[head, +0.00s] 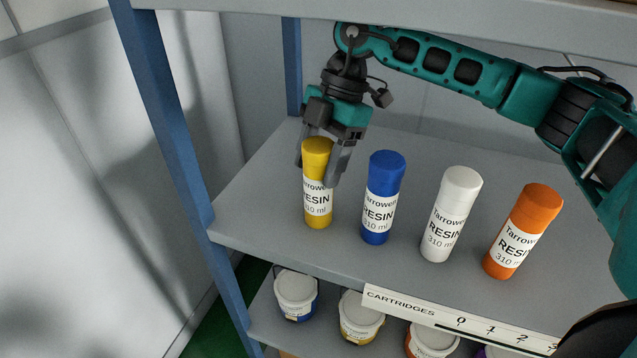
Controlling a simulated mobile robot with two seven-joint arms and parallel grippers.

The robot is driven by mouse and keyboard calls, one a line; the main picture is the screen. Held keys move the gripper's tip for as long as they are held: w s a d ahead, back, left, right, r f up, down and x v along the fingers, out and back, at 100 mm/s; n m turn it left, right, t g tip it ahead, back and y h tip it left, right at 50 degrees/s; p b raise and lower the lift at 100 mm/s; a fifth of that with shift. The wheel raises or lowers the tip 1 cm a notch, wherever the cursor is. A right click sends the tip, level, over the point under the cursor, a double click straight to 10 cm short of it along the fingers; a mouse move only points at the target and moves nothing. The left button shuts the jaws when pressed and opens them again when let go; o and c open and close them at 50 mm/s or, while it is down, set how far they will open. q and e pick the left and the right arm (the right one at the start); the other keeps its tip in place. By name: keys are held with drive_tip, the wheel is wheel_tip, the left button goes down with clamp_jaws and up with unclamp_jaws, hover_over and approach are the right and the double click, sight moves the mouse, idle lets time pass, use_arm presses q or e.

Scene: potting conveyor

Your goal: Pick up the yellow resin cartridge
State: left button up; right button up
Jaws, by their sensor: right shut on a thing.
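The yellow resin cartridge (318,190) stands upright at the left end of a row on the grey shelf, with a white "Tarrowe... RESIN 310 ml" label. My right gripper (322,170) comes down from above, its dark fingers on either side of the cartridge's upper part, and is shut on it. The cartridge's base appears to be at the shelf surface; I cannot tell whether it touches. The right finger hides part of the cartridge's right edge. My left gripper is not in view.
Blue (383,198), white (451,213) and orange (522,231) cartridges stand to the right. A blue post (172,130) rises at the left, and an upper shelf (430,20) is overhead. White tubs (297,295) stand on the shelf below. The shelf label (455,318) reads "CARTRIDGES".

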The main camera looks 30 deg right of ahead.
clamp_jaws()
drive_tip(key=shift+r, duration=0.1)
drive_tip(key=shift+d+r, duration=0.1)
drive_tip(key=shift+r, duration=0.05)
idle(0.3)
